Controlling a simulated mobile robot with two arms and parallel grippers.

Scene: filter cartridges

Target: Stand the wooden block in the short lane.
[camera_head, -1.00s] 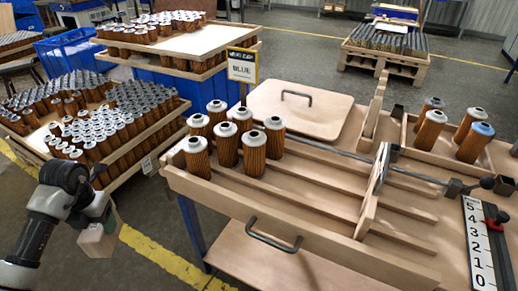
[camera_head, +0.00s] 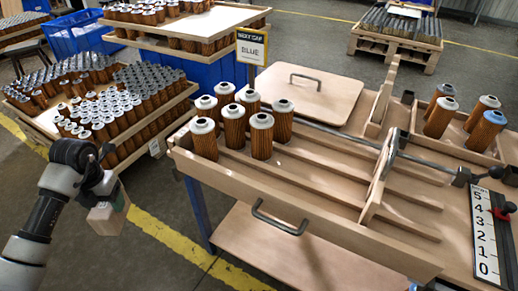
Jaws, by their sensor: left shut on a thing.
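The wooden block (camera_head: 107,218) is a pale, boxy piece at the left, held over the floor. My left gripper (camera_head: 106,196) is shut on its upper part. The block is apart from the laned wooden tray (camera_head: 225,182) on the bench to its right. Thin rails (camera_head: 325,185) divide the tray into lanes. Several orange-brown filter cartridges (camera_head: 233,127) with grey caps stand at the tray's left end. An upright wooden gate (camera_head: 380,178) crosses the lanes farther right. I cannot tell which lane is the short one. My right gripper is out of view.
A side box (camera_head: 455,148) holds several cartridges, one blue-capped. A numbered scale (camera_head: 486,235) is at right. Crates of cartridges (camera_head: 165,125) stand behind my left arm.

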